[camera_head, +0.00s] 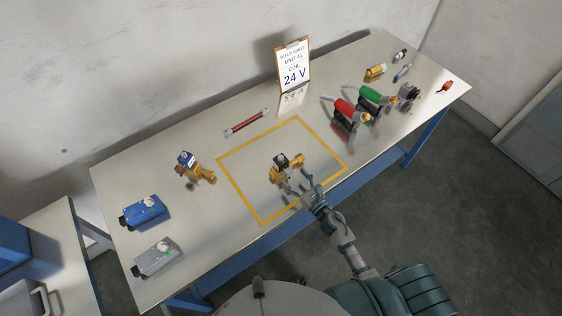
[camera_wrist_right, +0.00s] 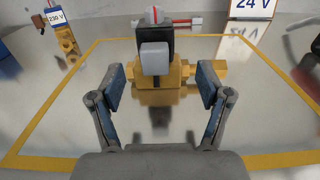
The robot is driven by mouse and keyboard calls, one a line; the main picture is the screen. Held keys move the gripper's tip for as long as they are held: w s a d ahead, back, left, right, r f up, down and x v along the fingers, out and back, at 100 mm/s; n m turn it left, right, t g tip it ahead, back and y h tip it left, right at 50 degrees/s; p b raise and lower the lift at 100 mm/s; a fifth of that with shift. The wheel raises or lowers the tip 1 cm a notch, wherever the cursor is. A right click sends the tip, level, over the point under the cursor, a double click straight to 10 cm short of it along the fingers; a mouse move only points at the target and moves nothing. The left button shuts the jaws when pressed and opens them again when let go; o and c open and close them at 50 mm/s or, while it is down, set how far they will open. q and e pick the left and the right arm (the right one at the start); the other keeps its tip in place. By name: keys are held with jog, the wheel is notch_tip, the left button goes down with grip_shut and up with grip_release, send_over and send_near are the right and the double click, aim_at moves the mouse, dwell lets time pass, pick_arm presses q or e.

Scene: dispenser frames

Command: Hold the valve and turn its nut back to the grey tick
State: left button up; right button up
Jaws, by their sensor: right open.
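The brass valve (camera_head: 290,168) stands inside the yellow square, with a black coil (camera_head: 280,161) on top. In the right wrist view the valve's brass body (camera_wrist_right: 160,97) shows behind a grey block (camera_wrist_right: 154,58) on the black coil (camera_wrist_right: 168,36). A pale round top (camera_wrist_right: 153,15) with a red line, perhaps the nut, sits above it. I cannot make out a grey tick. My right gripper (camera_head: 297,187) is open at the near side of the valve. In the wrist view its fingers (camera_wrist_right: 160,87) flank the brass body; contact is unclear. My left gripper is not in view.
A second brass valve (camera_head: 203,175), labelled 230 V, stands left of the yellow outline (camera_head: 239,190). Blue (camera_head: 143,212) and grey (camera_head: 157,257) boxes lie farther left.

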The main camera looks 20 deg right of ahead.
aim_at(286, 167)
jog(key=x, duration=0.3)
jog(key=shift+w+d+r, duration=0.1)
jog(key=shift+w+d, duration=0.05)
jog(key=shift+w, duration=0.35)
jog(key=w+a, duration=0.3)
jog(key=w, duration=0.1)
jog(key=shift+w+a+p, duration=0.3)
jog(key=shift+a+p, duration=0.05)
jog(key=shift+a, duration=0.05)
jog(key=shift+d, duration=0.8)
jog(key=c, duration=1.4)
jog(key=shift+a, duration=0.5)
grip_shut()
